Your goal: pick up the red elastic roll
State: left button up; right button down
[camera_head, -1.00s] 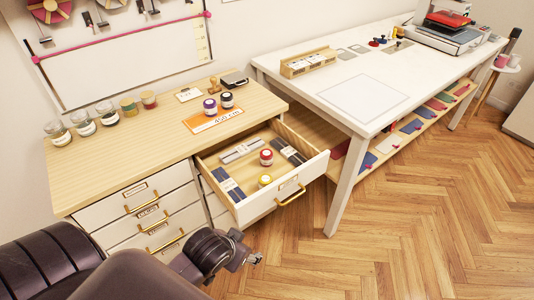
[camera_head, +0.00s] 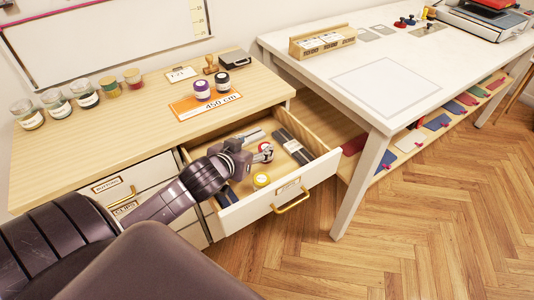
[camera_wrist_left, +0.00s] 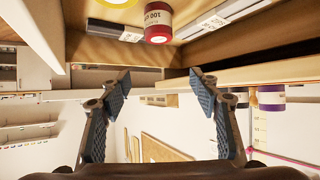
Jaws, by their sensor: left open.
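The red elastic roll (camera_head: 264,147), with a white label, stands in the open drawer (camera_head: 313,167) and is partly hidden by my left gripper in the head view. In the left wrist view the red roll (camera_wrist_left: 158,22) shows at the top, ahead of the fingers and apart from them. My left gripper (camera_head: 264,154) is over the drawer, close to the red roll, with nothing in it. In the left wrist view its two fingers (camera_wrist_left: 161,80) are spread wide. My right gripper is not in view.
A yellow roll (camera_head: 261,180) stands near the drawer front. Dark strips (camera_head: 292,146) lie along the drawer's right side. Purple (camera_head: 202,90) and black (camera_head: 223,80) rolls stand on the cabinet top (camera_head: 130,120). A white table (camera_head: 440,70) stands to the right.

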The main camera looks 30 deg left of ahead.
aim_at(263, 164)
pick_arm(q)
jog(key=f, duration=0.1)
jog(key=w+f, duration=0.1)
jog(key=f, duration=0.3)
jog(key=shift+w+a+f, duration=0.15)
jog(key=shift+w, duration=0.15)
jog(key=shift+w+f, duration=0.3)
jog(key=shift+w, duration=0.1)
jog(key=shift+w+a+f, duration=0.1)
jog(key=shift+w+a, duration=0.05)
jog(key=shift+w, duration=0.15)
jog(key=x, duration=0.3)
jog(key=shift+w+f+b, duration=0.15)
jog(key=shift+b, duration=0.15)
jog(key=shift+w+f, duration=0.2)
jog(key=shift+w, duration=0.1)
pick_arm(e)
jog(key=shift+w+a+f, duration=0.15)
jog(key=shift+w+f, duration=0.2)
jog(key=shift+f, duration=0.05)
